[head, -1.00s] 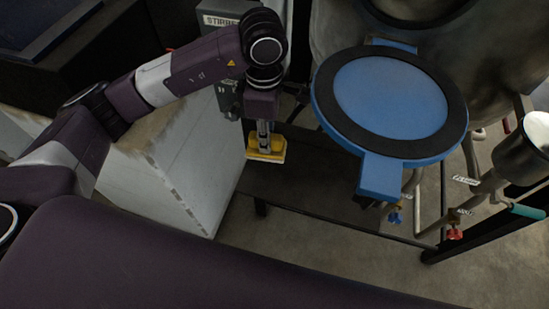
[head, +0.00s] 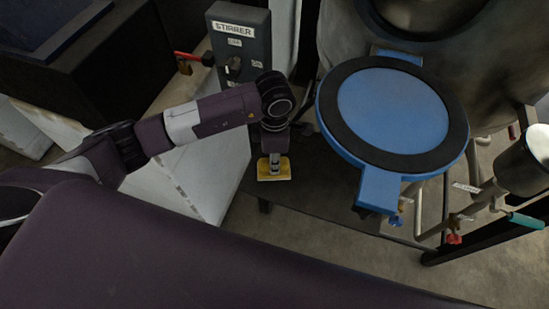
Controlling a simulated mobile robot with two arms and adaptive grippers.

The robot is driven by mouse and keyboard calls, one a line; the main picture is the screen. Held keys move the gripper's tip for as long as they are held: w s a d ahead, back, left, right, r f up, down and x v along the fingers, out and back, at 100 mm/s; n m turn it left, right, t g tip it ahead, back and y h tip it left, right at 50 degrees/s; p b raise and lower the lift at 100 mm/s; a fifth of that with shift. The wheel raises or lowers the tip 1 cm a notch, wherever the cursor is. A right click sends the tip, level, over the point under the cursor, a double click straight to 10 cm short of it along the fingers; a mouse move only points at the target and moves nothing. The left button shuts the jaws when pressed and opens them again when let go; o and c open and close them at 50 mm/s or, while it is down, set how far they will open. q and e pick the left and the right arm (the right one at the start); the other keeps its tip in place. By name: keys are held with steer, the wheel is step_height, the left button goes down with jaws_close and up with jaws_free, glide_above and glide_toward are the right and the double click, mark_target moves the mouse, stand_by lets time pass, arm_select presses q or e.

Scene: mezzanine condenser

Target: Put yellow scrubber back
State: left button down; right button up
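The yellow scrubber (head: 283,172) is a small yellow block low in the middle of the head view, at the left end of a dark shelf (head: 315,185). My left gripper (head: 274,168) points down onto it from above, with its fingers at the scrubber's upper part. The fingers look closed around the middle of the scrubber. Whether the scrubber's underside touches the shelf is hard to tell. My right gripper is not in view.
A round blue lid with a black ring (head: 391,103) stands right of my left gripper. A grey STIRRER box (head: 240,45) with a red-handled lock is behind my arm. Pipes with valves (head: 453,238) are at the right. A white sloped block (head: 190,185) lies left of the shelf.

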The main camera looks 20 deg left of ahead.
arm_select(q)
steer(key=shift+f, duration=0.1)
steer(key=shift+f+b, duration=0.15)
steer(key=shift+b, duration=0.15)
steer(key=c, duration=1.7)
jaws_free()
steer(key=shift+r+p, duration=0.3)
steer(key=shift+r+b, duration=1.75)
steer(key=shift+r, duration=4.15)
